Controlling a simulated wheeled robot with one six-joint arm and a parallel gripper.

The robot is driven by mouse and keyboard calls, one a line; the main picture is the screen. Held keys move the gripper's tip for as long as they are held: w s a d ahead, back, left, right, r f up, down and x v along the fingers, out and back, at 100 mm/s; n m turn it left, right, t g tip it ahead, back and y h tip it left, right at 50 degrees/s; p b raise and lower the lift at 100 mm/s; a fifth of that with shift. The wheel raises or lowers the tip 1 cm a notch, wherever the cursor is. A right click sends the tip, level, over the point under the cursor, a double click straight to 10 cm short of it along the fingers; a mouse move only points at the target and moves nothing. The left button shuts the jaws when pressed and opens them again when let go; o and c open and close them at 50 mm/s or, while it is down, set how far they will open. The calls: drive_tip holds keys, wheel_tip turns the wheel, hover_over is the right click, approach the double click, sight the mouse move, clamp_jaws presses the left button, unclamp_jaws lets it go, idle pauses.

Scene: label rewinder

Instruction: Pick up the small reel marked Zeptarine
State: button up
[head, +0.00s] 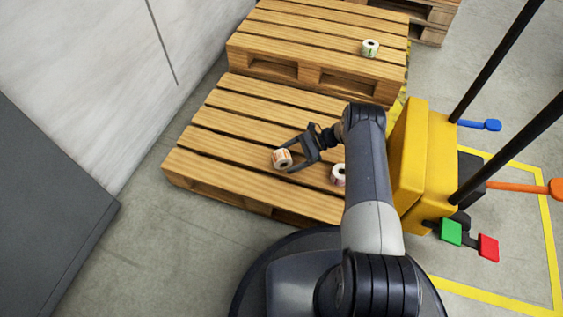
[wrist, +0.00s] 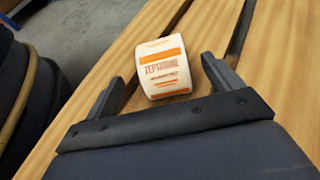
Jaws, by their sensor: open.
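The small reel marked Zeptarine (wrist: 165,70) is white with orange bands and orange lettering. In the head view the reel (head: 282,158) lies on the slats of the nearer wooden pallet. My gripper (head: 286,159) is open at the reel.
Another reel (head: 338,175) with a pinkish label lies on the same pallet (head: 225,135), partly behind my arm. A green-marked reel (head: 370,48) stands on the farther pallet (head: 300,40). A yellow machine (head: 425,150) with coloured levers is at right. A grey cabinet (head: 45,205) is at left.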

sight(278, 162)
drive_tip(key=b+x, duration=0.1)
drive_tip(key=x, duration=0.4)
drive_tip(key=shift+a+r, duration=0.1)
drive_tip(key=shift+r, duration=0.1)
drive_tip(key=shift+c, duration=0.6)
drive_tip(key=c, duration=1.4)
